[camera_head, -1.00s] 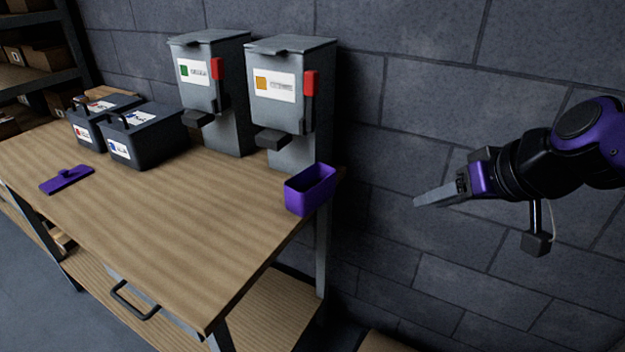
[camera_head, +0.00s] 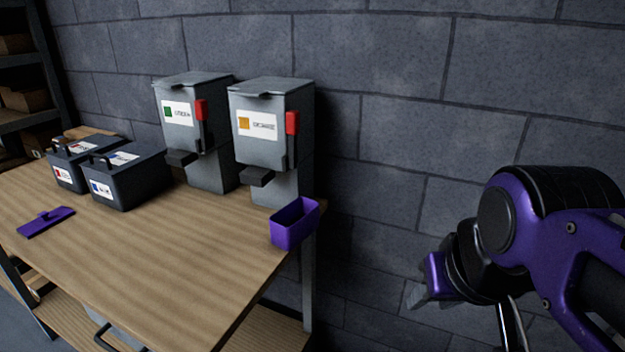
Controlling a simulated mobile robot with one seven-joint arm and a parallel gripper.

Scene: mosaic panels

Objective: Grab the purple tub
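The purple tub (camera_head: 293,226) is a small open-topped box standing upright at the right edge of the wooden workbench (camera_head: 150,245). It looks empty from this angle, though its floor is only partly visible. My gripper (camera_head: 412,296) is to the right of the tub and lower in the picture, clear of the bench and apart from the tub. Its grey fingers are small and partly hidden by my purple and black wrist, so its opening does not show.
Two grey dispensers (camera_head: 258,124) with red levers stand at the bench's back, behind the tub. Two dark lidded boxes (camera_head: 128,182) and a purple flat tool (camera_head: 46,221) are at the left. A block wall (camera_head: 400,130) stands behind. The bench's front middle is clear.

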